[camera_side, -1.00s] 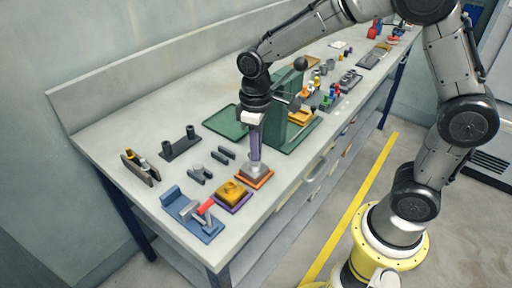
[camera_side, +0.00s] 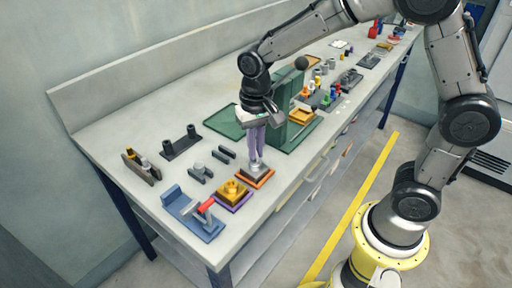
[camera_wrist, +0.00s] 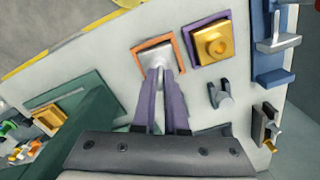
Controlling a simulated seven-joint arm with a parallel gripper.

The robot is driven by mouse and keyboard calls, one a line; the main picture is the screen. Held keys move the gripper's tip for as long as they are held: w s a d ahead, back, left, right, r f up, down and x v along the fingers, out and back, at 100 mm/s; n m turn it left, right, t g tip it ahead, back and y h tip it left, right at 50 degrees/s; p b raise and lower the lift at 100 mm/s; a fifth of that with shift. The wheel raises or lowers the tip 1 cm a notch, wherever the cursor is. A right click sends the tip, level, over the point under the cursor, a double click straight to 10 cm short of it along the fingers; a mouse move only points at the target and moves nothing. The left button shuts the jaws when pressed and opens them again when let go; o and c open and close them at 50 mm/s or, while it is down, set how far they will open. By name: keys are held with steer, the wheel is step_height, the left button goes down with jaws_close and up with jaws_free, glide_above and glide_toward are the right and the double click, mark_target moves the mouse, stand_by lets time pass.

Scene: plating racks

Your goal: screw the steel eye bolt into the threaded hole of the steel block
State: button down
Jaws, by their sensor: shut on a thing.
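The steel block (camera_side: 254,175) sits on an orange-edged mat near the bench's front edge. It also shows in the wrist view (camera_wrist: 151,55), partly hidden by my fingertips. My gripper (camera_side: 256,160) points down over the block, its purple fingers close together at the tips. In the wrist view my gripper (camera_wrist: 158,74) is shut on a small grey piece, the steel eye bolt, right at the block's top. The fingertips hide most of the bolt and the threaded hole. I cannot tell how deep the bolt sits in the hole.
A brass block (camera_side: 233,190) on a purple mat stands close beside the steel block. A blue fixture with a red handle (camera_side: 195,214) lies beyond it. Dark holders (camera_side: 181,144) stand behind. A green stand (camera_side: 282,120) rises close to my gripper on the other side.

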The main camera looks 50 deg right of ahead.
steer(key=m, duration=0.5)
steer(key=shift+w+a, duration=0.1)
steer(key=m, duration=0.4)
stand_by(0.3)
steer(key=shift+w+m, duration=0.1)
steer(key=shift+m, duration=0.8)
steer(key=c, duration=0.9)
jaws_free()
